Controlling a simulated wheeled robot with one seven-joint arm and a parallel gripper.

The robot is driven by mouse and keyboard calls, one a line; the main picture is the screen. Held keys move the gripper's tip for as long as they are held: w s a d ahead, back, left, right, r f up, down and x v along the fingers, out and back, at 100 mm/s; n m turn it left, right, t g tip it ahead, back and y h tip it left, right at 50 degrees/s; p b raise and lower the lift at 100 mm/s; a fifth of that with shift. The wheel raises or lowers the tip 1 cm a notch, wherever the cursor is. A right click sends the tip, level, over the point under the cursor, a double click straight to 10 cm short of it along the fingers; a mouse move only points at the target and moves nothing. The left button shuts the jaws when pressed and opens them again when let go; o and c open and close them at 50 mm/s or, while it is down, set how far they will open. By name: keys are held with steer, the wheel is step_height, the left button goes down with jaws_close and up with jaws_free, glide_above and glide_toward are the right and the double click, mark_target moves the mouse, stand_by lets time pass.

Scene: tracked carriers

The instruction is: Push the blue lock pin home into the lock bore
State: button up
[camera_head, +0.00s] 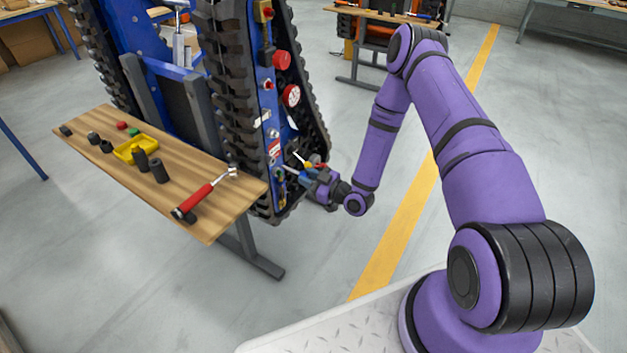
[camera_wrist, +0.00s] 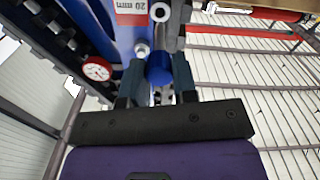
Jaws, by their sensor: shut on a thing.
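In the wrist view, the blue lock pin (camera_wrist: 159,74) sits between the two dark fingers of my gripper (camera_wrist: 158,88), which is shut on it. A round metal fitting (camera_wrist: 141,47) shows just beyond the pin on the blue carrier, and another round metal part (camera_wrist: 160,12) is farther up. I cannot tell which is the lock bore or how deep the pin sits. In the head view, my gripper (camera_head: 312,180) is at the lower end of the blue tracked carrier (camera_head: 268,125), close to its side. The pin's tip is not clear there.
A red-and-white dial (camera_head: 291,95) and red knob (camera_head: 282,60) are on the carrier's side above my gripper. A wooden bench (camera_head: 130,172) stands left, with a red-handled tool (camera_head: 198,197), a yellow tray (camera_head: 124,151) and dark cylinders. The floor around the yellow line is clear.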

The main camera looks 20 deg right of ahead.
mark_target(283, 166)
steer(key=shift+x, duration=1.3)
steer(key=shift+x, duration=4.25)
stand_by(0.4)
steer(key=shift+s+d, duration=0.1)
steer(key=shift+s, duration=0.05)
steer(key=shift+v, duration=3.7)
